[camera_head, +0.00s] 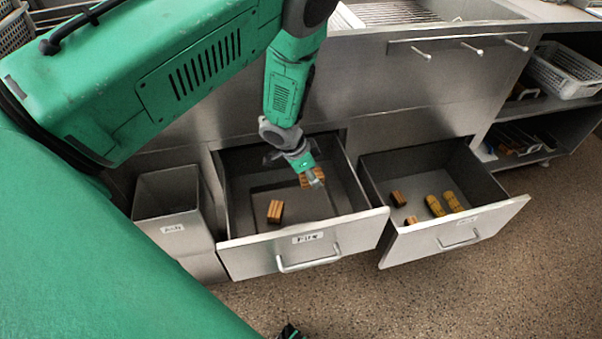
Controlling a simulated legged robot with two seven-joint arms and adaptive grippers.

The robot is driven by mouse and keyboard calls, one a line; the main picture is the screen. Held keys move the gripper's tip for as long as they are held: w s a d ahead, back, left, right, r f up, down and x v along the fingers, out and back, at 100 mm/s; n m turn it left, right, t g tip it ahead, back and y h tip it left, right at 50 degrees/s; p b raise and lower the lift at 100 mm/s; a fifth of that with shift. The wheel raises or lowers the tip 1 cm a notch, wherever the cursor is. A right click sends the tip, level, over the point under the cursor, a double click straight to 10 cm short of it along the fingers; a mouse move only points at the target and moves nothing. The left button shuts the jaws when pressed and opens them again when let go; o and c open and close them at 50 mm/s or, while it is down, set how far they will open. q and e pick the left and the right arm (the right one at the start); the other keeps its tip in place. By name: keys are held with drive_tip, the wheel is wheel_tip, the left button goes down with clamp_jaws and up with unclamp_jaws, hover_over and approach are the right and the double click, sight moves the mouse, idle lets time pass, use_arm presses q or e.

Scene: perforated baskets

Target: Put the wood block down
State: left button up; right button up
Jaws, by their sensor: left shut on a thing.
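My left gripper (314,181) hangs over the open left drawer (347,228), toward its right side. It is shut on a striped brown wood block (304,180), which the fingers partly cover. I cannot tell whether the held block touches the drawer floor. A second wood block (275,211) stands on the floor of the same drawer, to the left and nearer the front.
An open right drawer (483,215) holds two brown blocks (398,198) and yellow objects (435,206). A metal bin (170,216) stands left of the left drawer. The counter with a rack (392,12) is behind. A white basket (566,72) is on the right shelf.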

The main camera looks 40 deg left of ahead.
use_arm(q)
wheel_tip(320, 180, down, 4)
drive_tip(key=w+f+b, duration=0.1)
drive_tip(key=b, duration=0.5)
hover_over(316, 207)
drive_tip(key=f, duration=0.5)
drive_tip(key=shift+s+a+f, duration=0.2)
drive_tip(key=shift+s+a, duration=0.05)
drive_tip(key=shift+s, duration=0.1)
wheel_tip(316, 207, down, 4)
drive_tip(key=shift+a+r+b, duration=0.1)
drive_tip(key=shift+a+b, duration=0.05)
drive_tip(key=shift+b, duration=0.5)
drive_tip(key=shift+c, duration=0.5)
drive_tip(key=o, duration=1.3)
drive_tip(key=shift+c, duration=0.2)
drive_tip(key=p+v, duration=0.5)
drive_tip(key=v, duration=0.7)
